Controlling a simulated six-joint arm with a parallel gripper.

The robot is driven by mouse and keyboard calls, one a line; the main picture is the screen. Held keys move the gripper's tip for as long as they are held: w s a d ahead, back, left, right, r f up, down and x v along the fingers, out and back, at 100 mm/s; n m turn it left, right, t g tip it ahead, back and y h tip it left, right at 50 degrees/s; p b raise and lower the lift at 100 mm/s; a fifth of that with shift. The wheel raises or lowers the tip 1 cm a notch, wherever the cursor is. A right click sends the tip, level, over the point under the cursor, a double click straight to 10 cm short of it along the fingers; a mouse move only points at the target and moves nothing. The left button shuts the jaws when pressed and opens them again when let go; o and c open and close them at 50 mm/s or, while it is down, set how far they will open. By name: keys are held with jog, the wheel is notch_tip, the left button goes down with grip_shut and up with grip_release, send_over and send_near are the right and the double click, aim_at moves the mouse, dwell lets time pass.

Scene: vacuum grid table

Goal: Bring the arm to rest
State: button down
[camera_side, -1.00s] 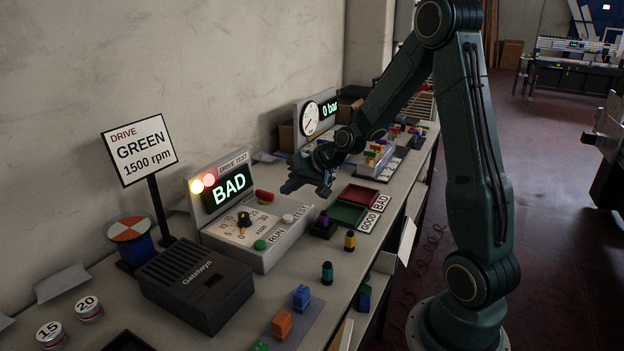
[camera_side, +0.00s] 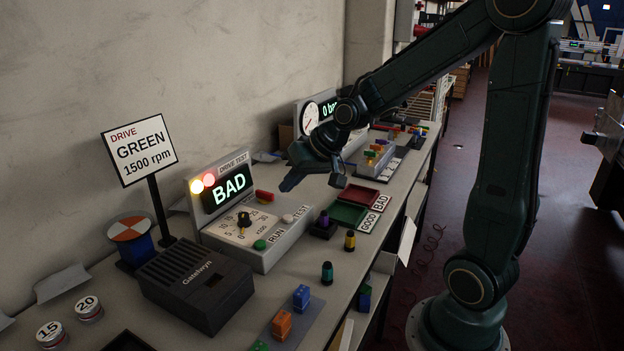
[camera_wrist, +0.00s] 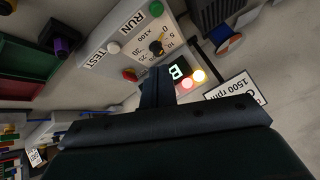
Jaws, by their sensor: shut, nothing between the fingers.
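My gripper (camera_wrist: 157,74) shows in the wrist view with its dark fingers together and nothing between them. In the side view my gripper (camera_side: 289,184) hangs in the air above the bench, to the upper right of the drive test box (camera_side: 262,252). It appears apart from everything on the bench. The box display (camera_side: 230,190) reads BAD, and red and yellow lamps glow beside it. The display also shows in the wrist view (camera_wrist: 178,72).
A red tray (camera_side: 362,194) and a green tray (camera_side: 346,214) lie right of the box. A sign (camera_side: 140,150) stands on a post at the left. A gauge unit (camera_side: 311,117) stands farther back. Small coloured parts line the bench's front edge.

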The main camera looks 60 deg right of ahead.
jog(key=s+a+r+n+g, duration=0.1)
jog(key=s+a+r+n, duration=0.1)
jog(key=s, duration=0.8)
jog(key=s+a+r+n+g+h, duration=0.1)
jog(key=s+a+r, duration=0.3)
jog(key=s, duration=0.6)
jog(key=shift+s+a+r+n, duration=0.25)
jog(key=shift+a+n, duration=0.45)
jog(key=shift+a, duration=0.45)
